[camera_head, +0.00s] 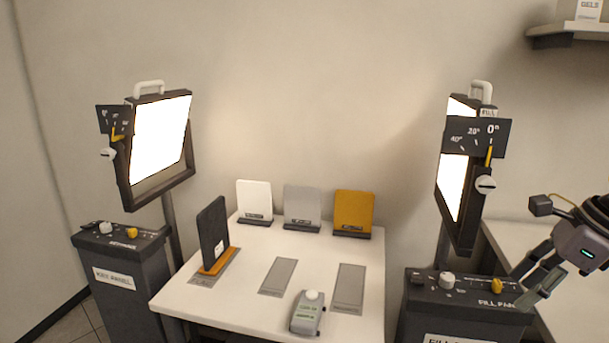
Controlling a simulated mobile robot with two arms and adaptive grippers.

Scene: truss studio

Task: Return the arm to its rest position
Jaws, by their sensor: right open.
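My right gripper (520,284) is at the right edge, its fingers pointing down and left over the right control box (465,299), near a yellow knob (496,286). The fingers are apart, and I see nothing between them. I cannot tell whether a finger touches the box. Part of my right arm is cut off by the picture's edge. My left gripper is not in view.
A white table (240,258) holds white, grey and yellow cards (354,210), a dark upright panel (212,232) and a grey device (307,312). Lit panels stand left (160,140) and right (452,190). Another control box (125,265) stands left. A shelf (572,32) is upper right.

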